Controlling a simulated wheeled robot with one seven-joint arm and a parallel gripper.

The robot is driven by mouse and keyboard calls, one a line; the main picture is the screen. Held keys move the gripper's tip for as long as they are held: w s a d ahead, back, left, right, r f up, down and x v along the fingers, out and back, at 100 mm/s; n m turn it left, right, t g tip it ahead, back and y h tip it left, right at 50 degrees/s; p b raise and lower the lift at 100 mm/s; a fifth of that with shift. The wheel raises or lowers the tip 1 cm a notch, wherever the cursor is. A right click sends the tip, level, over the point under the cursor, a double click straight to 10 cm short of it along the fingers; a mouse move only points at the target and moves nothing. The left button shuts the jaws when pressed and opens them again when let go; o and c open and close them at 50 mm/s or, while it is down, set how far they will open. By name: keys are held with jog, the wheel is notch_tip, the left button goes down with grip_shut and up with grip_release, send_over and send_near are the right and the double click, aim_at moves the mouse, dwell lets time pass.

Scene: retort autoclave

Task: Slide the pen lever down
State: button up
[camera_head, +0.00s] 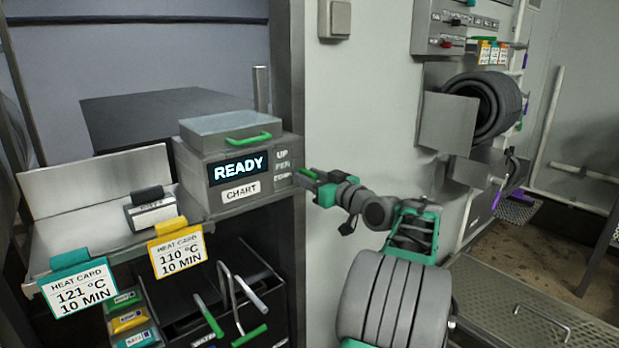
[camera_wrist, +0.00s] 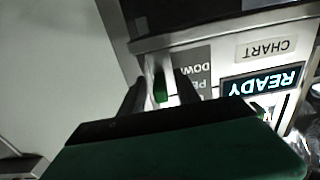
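The pen lever shows as a small green knob (camera_wrist: 159,88) in the wrist view, at the edge of the recorder's front beside the grey pen label panel. In the head view, the recorder box (camera_head: 214,195) has a READY display and a CHART label, with the panel marked UP, PEN and a partly covered lower word (camera_head: 282,165) on its right. My gripper (camera_head: 305,177) is at the right end of that panel and hides part of it. In the wrist view my gripper (camera_wrist: 160,77) is open, with one dark finger on each side of the green knob. Contact is not clear.
A green-handled lid (camera_head: 230,128) tops the recorder. Left of it are a metal shelf (camera_head: 85,238) and two heat cards, teal (camera_head: 75,285) and yellow (camera_head: 177,250). Green-tipped handles (camera_head: 240,310) stand below. A grey wall (camera_head: 350,120) lies to the right.

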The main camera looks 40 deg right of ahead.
aim_at(316, 180)
jog(key=s+b, duration=0.1)
jog(key=s, duration=0.2)
jog(key=s+b, duration=0.1)
jog(key=s, duration=0.2)
jog(key=shift+s+a, duration=0.2)
jog(key=shift+s, duration=0.2)
jog(key=shift+s+a, duration=0.1)
jog(key=shift+s, duration=0.4)
dwell(1.1)
